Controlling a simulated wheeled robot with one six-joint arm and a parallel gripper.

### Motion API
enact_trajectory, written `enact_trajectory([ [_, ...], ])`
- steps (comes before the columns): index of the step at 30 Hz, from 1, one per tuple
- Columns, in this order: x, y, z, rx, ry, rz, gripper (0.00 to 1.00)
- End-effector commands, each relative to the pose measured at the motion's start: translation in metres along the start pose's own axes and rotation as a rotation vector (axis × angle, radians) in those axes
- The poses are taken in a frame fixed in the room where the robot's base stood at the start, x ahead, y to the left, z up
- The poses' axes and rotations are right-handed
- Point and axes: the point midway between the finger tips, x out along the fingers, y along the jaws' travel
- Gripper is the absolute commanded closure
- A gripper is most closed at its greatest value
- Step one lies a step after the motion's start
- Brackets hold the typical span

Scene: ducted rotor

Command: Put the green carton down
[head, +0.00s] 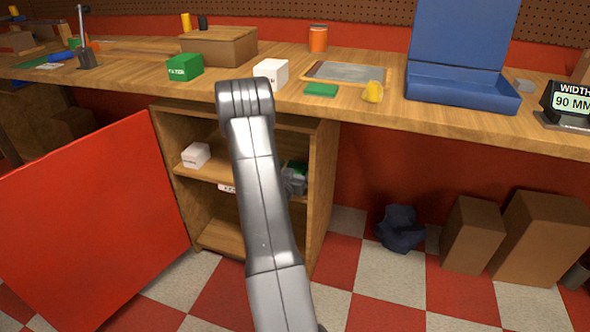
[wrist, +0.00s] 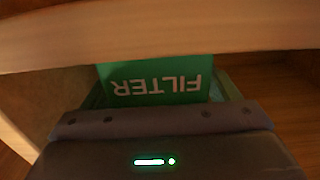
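A green carton (wrist: 155,85) marked FILTER, its lettering upside down, fills the space in front of my gripper (wrist: 158,98) in the wrist view. My gripper appears shut on it, with a finger close at each side. In the head view my gripper (head: 294,180) reaches into the open cabinet (head: 322,175), and a bit of the green carton (head: 299,167) shows beside it at the right of the upper compartment. My arm hides much of it, and I cannot tell whether its underside touches the shelf (head: 212,175). A second green FILTER carton (head: 185,67) stands on the bench.
A white carton (head: 195,155) sits on the shelf's left. The red door (head: 95,225) stands open at left. The bench edge (wrist: 160,40) crosses just above the carton in the wrist view. A white carton (head: 270,74) and blue box (head: 460,92) are on the bench.

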Motion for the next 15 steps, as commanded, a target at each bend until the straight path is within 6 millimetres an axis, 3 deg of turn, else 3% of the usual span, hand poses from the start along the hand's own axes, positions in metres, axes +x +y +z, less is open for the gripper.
enact_trajectory([
  [9, -0.001, 0.0, -0.005, 0.0, 0.0, 0.0, 0.18],
  [15, -0.04, -0.001, -0.004, -0.002, -0.003, -0.004, 0.18],
])
